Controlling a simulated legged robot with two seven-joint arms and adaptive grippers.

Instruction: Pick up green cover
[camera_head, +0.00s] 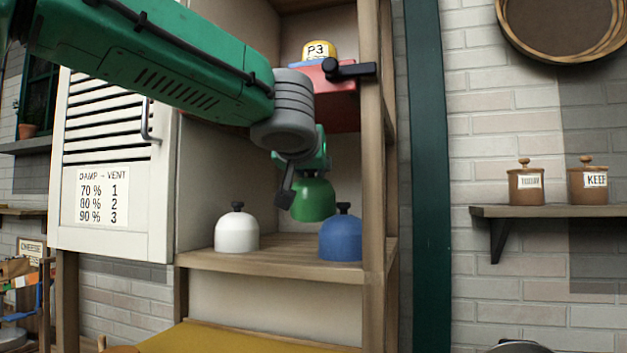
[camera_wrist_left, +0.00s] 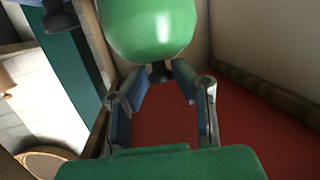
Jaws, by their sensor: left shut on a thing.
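The green cover (camera_head: 313,202) is a rounded dome and hangs above the shelf, between and behind a white cover and a blue cover. My left gripper (camera_head: 315,176) is above it, partly hidden by my own arm. In the left wrist view my left gripper (camera_wrist_left: 158,70) is shut on the dark knob of the green cover (camera_wrist_left: 150,28). The knob is mostly hidden between the fingertips. My right gripper is in neither view.
The white cover (camera_head: 236,232) and the blue cover (camera_head: 341,238) stand on the wooden shelf (camera_head: 280,263). A red box (camera_head: 343,108) with a yellow item labelled P3 (camera_head: 319,50) is above. A wooden post (camera_head: 373,180) bounds the right side; an open louvred door (camera_head: 110,235) is left.

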